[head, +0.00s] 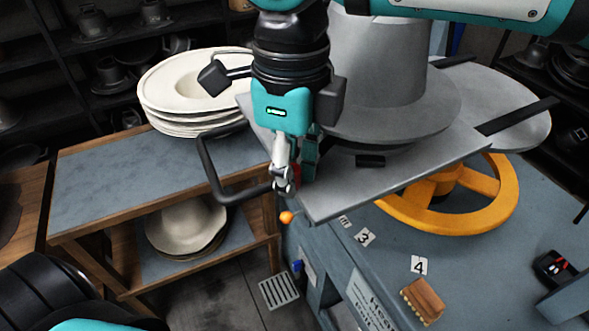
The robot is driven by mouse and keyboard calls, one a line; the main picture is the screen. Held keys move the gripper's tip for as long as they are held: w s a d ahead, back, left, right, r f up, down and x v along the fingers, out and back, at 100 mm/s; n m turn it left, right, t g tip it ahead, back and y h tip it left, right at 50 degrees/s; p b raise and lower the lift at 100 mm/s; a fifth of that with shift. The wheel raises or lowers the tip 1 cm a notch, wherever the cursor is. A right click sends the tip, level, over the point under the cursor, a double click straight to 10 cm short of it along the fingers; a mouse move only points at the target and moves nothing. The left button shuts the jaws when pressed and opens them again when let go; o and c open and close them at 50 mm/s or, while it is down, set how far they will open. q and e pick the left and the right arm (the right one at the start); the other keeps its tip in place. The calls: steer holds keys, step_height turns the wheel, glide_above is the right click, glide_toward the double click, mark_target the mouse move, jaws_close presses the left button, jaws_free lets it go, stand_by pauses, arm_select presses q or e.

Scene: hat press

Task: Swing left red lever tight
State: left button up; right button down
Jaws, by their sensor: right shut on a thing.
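The hat press carries a grey metal plate (410,178) with a large grey hat-shaped form (385,75) on it. My right gripper (286,184) comes down from the top at the plate's left corner. It is shut on the left red lever (297,173), of which only a small red patch shows beside the fingers. The rest of the lever is hidden behind the gripper. My left gripper is out of view; only black and teal parts of my own show at the lower left.
A black bent handle (211,171) reaches left from the press, close to the fingers. An orange knob (286,217) sits just below. A yellow wheel (458,225) and a wooden brush (423,299) are to the right. Cream hats (165,98) are stacked on the bench (110,190).

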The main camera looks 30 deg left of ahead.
steer(key=shift+a+r, duration=0.1)
steer(key=c, duration=1.5)
jaws_free()
step_height(320, 180, up, 12)
steer(key=shift+f, duration=0.1)
